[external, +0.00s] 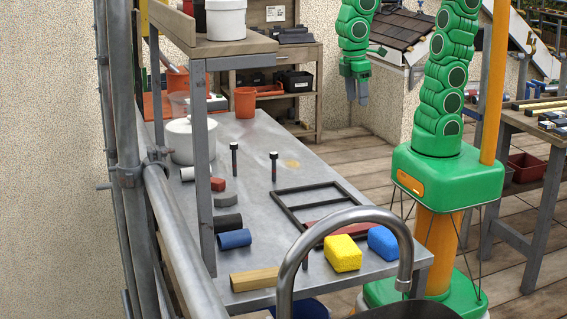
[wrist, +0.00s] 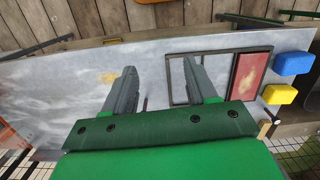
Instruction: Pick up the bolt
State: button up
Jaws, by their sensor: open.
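Two dark upright bolt-like pieces with thick heads stand on the grey metal table (external: 255,215) in the external view: a left bolt (external: 234,158) and a right bolt (external: 273,165). I cannot tell which one the task means. My gripper (external: 357,92) hangs fingers down beyond the table's far right edge in that picture, apart from both. In the wrist view my gripper (wrist: 158,80) is open and empty over the table. A thin dark upright piece (wrist: 145,103) shows low between the fingers; its lower part is hidden by my gripper body.
A yellow sponge (external: 342,253) and blue sponge (external: 383,241) sit at the near edge. A white pot (external: 192,142) and shelf post (external: 203,170) stand left.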

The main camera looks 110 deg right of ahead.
jog(key=w+d+f, duration=0.3)
jog(key=w+f, duration=0.2)
jog(key=w, duration=0.6)
jog(key=n+t, duration=0.1)
send_near(274, 158)
jog(key=f, duration=0.1)
jog(key=d+f, duration=0.1)
jog(key=f, duration=0.3)
jog(key=shift+s+d, duration=0.25)
jog(key=shift+d, duration=0.1)
jog(key=shift+w+f, duration=0.15)
jog(key=shift+f, duration=0.3)
jog(key=shift+a+f, duration=0.15)
jog(key=shift+f, duration=1.35)
jog(key=shift+a+f, duration=0.1)
jog(key=shift+f, duration=2.1)
grip_shut()
